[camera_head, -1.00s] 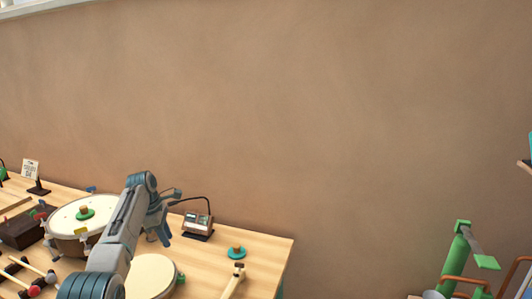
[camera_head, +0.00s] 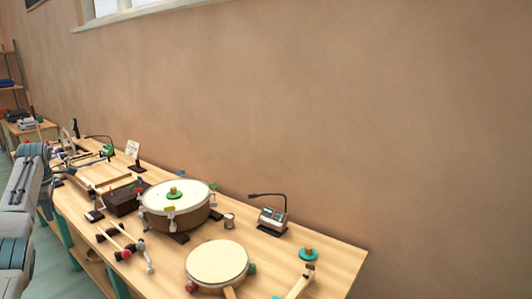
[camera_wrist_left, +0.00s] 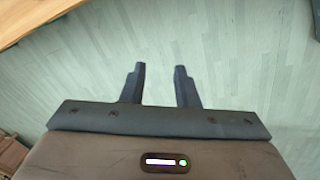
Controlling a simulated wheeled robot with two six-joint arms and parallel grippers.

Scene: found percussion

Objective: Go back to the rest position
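My left gripper shows in the left wrist view (camera_wrist_left: 159,68), with its two fingers apart and nothing between them. Pale greenish floor lies beyond the fingers. In the head view my left arm is at the left edge, beside the workbench (camera_head: 335,262); its fingers are hard to make out there. My right gripper is in neither view.
The bench holds a large drum (camera_head: 155,198), a smaller round drum (camera_head: 217,262), a mallet (camera_head: 300,283), a small lamp-like device (camera_head: 272,218) and a dark box (camera_head: 122,203). Floor (camera_head: 55,270) is clear left of the bench. A shelf (camera_head: 10,75) stands far left.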

